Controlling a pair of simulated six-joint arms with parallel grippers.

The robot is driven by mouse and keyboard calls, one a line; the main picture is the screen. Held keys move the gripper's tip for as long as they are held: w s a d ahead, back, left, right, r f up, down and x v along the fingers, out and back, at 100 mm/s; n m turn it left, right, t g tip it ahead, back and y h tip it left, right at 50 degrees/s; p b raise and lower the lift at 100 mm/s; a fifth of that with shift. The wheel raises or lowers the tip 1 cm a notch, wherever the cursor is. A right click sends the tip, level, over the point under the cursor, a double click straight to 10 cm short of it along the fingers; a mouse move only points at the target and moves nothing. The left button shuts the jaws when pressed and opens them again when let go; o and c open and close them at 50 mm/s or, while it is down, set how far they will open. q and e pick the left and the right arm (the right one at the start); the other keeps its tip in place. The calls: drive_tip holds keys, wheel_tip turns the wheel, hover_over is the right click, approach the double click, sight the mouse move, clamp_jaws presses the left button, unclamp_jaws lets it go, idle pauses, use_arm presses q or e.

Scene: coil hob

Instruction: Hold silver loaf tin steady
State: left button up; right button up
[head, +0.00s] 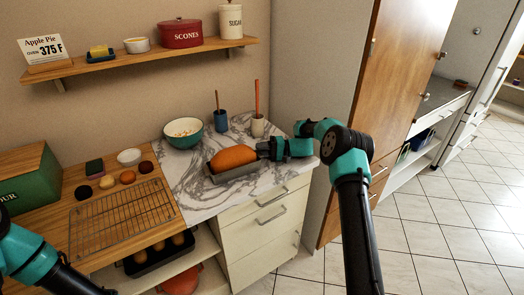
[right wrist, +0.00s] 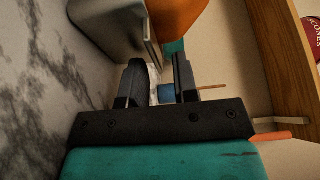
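The silver loaf tin (head: 236,174) stands on the marble counter near its front edge, with an orange-brown loaf (head: 232,156) in it. In the right wrist view the tin (right wrist: 106,24) is at the top, its rim close ahead of the fingertips, and part of the loaf (right wrist: 176,14) shows beside it. My right gripper (head: 265,150) is at the right end of the tin. In the right wrist view its two fingers (right wrist: 158,72) stand apart with a gap between them; I cannot tell whether either touches the tin. My left gripper is out of view; only its arm shows.
A green mixing bowl (head: 184,132), a blue pot (head: 221,121) and a cream crock (head: 258,126) stand behind the tin. A wire cooling rack (head: 124,216) lies on the wooden counter at left. A shelf (head: 140,60) runs above. Marble is bare around the tin.

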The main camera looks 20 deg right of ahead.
clamp_jaws()
idle(0.6)
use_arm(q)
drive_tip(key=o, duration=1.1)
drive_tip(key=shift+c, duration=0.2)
